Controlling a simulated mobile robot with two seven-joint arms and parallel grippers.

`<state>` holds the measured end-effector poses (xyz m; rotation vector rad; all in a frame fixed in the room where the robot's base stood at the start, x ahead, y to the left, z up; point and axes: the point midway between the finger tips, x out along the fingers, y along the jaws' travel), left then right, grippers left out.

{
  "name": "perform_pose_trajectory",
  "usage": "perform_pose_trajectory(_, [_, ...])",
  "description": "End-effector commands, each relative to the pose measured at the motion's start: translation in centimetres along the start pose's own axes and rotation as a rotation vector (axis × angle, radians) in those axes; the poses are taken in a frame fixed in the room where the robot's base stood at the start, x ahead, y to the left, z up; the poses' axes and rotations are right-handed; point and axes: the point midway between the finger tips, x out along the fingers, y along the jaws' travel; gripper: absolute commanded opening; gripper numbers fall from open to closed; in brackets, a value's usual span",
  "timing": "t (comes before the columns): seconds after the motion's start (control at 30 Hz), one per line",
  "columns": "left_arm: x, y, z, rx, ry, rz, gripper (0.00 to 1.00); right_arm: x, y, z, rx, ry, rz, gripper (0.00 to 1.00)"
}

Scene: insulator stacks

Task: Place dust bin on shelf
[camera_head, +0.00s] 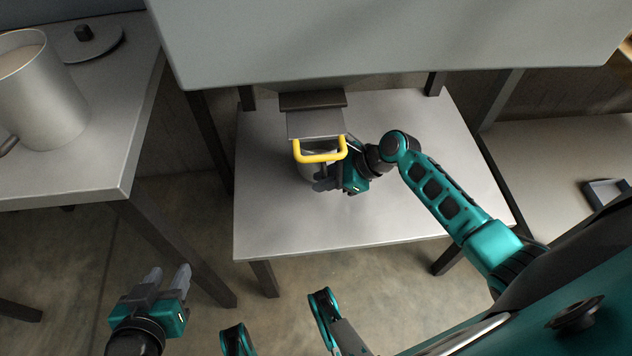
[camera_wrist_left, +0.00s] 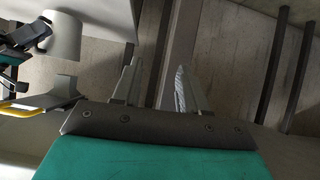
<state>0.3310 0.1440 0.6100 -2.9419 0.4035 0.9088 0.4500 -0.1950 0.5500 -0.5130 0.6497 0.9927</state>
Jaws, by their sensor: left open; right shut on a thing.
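A pale grey cylinder, which looks like the dust bin (camera_head: 306,171), is over the low light table in the middle of the head view. My right gripper (camera_head: 322,182) is shut at the cylinder's near side. The exact grip is partly hidden. My left gripper (camera_head: 168,276) is open and empty over the floor at lower left, well apart from the cylinder. Its spread fingers also show in the left wrist view (camera_wrist_left: 155,88). I cannot tell which surface is the shelf.
The yellow handle (camera_head: 318,158) joins a grey plate (camera_head: 315,124) below a large grey panel (camera_head: 400,35). The low table (camera_head: 400,220) is mostly bare. A big metal pot (camera_head: 45,100) and a round lid (camera_head: 90,43) stand on the left table (camera_head: 90,170).

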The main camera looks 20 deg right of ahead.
Motion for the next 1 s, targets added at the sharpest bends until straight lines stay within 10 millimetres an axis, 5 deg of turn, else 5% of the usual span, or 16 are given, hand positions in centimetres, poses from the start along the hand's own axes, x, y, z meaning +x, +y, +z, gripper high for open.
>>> perform_pose_trajectory(0.1, [0.4, 0.1, -0.1, -0.001, 0.011, 0.004, 0.43, 1.8, -0.3, 1.7, -0.004, -0.006, -0.003, 0.0])
perform_pose_trajectory(0.17, [0.8, 0.2, 0.4, -0.001, 0.015, 0.007, 0.43, 2.5, -0.1, 0.3, 0.0, 0.0, -0.002, 0.0])
perform_pose_trajectory(0.57, [0.6, 0.5, 0.0, 0.0, 0.009, 0.014, 0.43, 2.6, -0.1, 0.2, 0.0, -0.002, -0.003, 0.0])
perform_pose_trajectory(0.6, [0.6, 0.5, 0.0, 0.0, 0.009, 0.014, 0.43, 2.6, 0.0, 0.1, 0.001, 0.001, 0.0, 0.19])
perform_pose_trajectory(0.83, [0.6, 0.4, 0.0, 0.001, 0.01, 0.013, 0.43, 2.6, 0.0, 0.1, 0.001, 0.001, 0.0, 0.41])
perform_pose_trajectory(1.0, [0.6, 0.4, 0.1, 0.001, 0.009, 0.013, 0.43, 2.6, 0.0, 0.1, 0.001, 0.001, 0.0, 0.42])
